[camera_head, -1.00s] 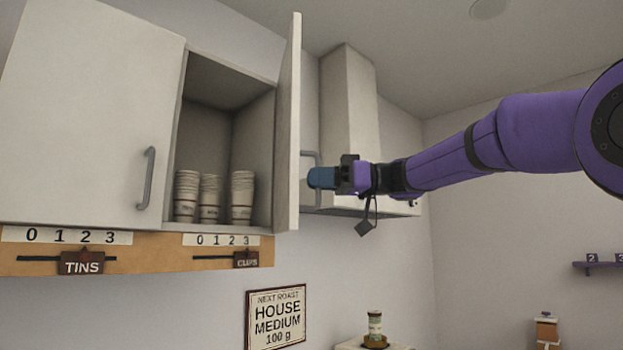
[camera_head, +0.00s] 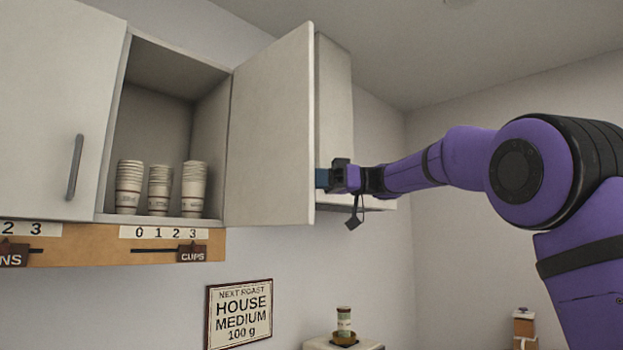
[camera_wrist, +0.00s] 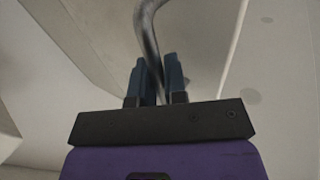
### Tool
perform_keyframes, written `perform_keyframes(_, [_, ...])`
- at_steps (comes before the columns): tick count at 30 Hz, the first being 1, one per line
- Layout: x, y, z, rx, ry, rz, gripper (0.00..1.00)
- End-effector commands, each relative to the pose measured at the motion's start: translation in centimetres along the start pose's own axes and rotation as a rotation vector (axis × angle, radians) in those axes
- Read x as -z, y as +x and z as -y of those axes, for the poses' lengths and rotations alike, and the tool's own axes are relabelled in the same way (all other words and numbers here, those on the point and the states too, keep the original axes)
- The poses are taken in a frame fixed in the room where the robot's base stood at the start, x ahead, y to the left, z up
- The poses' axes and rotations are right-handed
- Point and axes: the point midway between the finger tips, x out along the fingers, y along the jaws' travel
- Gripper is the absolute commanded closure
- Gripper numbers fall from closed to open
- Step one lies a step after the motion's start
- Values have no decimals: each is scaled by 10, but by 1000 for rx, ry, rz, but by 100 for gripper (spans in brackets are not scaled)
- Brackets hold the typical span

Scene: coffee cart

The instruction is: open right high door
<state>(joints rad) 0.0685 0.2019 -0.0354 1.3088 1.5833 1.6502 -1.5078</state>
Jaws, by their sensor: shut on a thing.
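The right high door (camera_head: 272,128) is the white cabinet door hinged on its right side, and it stands wide open, swung outward. Its grey bar handle (camera_wrist: 147,36) shows in the wrist view and is hidden behind the door in the head view. My gripper (camera_head: 323,178) is at the door's outer face, partly hidden by the door's free edge. In the wrist view my gripper's two blue fingers (camera_wrist: 154,80) are shut on the handle. Inside the open cupboard stand several stacks of paper cups (camera_head: 160,188).
The closed left door (camera_head: 50,110) has its own grey handle. Below are a wooden rail with a cups slider (camera_head: 192,252) and a House Medium sign (camera_head: 240,312). A white range-hood-like box (camera_head: 335,90) stands behind my gripper. A small jar (camera_head: 344,320) sits lower right.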

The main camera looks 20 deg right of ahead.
Motion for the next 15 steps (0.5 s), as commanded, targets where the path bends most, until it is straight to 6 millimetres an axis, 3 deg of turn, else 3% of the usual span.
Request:
perform_keyframes(13, [0, 0, -1, -1, 2, 0, 100])
perform_keyframes(14, [0, 0, -1, 0, 2, 0, 81])
perform_keyframes(15, [0, 0, -1, 0, 2, 0, 71])
